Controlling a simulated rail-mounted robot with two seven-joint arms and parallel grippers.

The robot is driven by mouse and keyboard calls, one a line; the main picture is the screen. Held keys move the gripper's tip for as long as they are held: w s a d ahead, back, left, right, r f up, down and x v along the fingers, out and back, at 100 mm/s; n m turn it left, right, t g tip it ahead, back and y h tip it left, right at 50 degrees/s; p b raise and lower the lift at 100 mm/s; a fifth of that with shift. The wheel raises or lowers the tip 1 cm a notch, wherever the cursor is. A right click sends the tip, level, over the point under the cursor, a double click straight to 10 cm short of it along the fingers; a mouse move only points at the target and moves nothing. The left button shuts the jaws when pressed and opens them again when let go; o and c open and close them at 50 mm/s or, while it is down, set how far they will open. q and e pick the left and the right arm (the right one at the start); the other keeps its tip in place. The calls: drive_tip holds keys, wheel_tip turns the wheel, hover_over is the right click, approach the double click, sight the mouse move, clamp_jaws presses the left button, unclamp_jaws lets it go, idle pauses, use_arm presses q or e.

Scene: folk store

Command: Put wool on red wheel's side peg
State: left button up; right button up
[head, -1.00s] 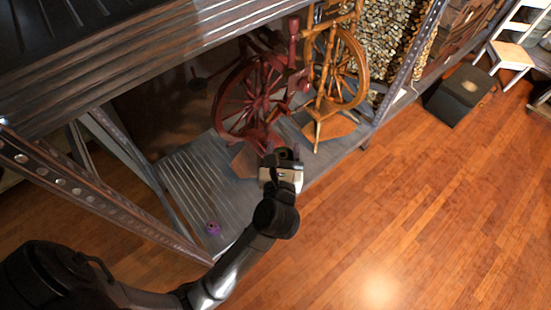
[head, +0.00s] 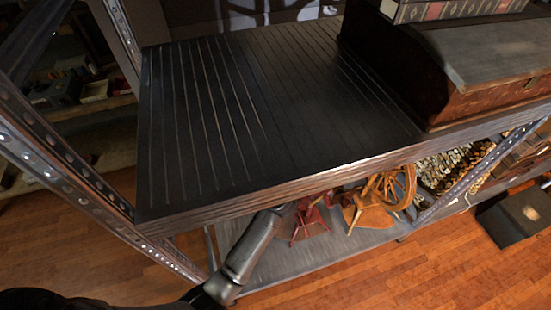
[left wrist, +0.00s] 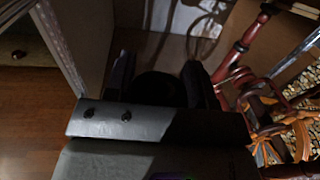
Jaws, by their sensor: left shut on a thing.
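In the left wrist view my left gripper (left wrist: 160,72) is shut on a dark round thing (left wrist: 158,86), which looks like the wool; shadow hides its detail. The dark red spinning wheel (left wrist: 243,45) stands to the right of the gripper, apart from it in that view. Its side peg cannot be made out. In the head view only the lower part of the red wheel (head: 309,222) shows below the upper shelf. My left arm reaches under that shelf, and the gripper is hidden there. My right gripper is not in view.
The upper shelf (head: 230,110) overhangs the wheels. An orange-brown spinning wheel (head: 385,200) stands right of the red one on the lower shelf (head: 290,262). A metal post (head: 70,175) is at the left. A chest (head: 460,70) sits above. Wood floor lies in front.

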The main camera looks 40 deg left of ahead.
use_arm(q)
drive_tip(key=w+a+n+g+y+p, duration=0.1)
drive_tip(key=w+a+p, duration=0.1)
drive_tip(key=a, duration=0.3)
drive_tip(key=shift+w+a+f+p, duration=0.25)
drive_tip(key=shift+w+a+p, duration=0.05)
drive_tip(key=shift+p, duration=0.55)
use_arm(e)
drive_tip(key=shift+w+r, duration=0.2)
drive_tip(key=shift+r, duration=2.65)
use_arm(q)
drive_tip(key=shift+f+b, duration=0.2)
drive_tip(key=shift+b, duration=0.35)
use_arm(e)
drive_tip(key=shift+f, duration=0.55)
use_arm(q)
drive_tip(key=shift+f, duration=0.1)
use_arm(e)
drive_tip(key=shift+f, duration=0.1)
use_arm(q)
drive_tip(key=shift+f+b, duration=3.55)
drive_tip(key=shift+b, duration=0.15)
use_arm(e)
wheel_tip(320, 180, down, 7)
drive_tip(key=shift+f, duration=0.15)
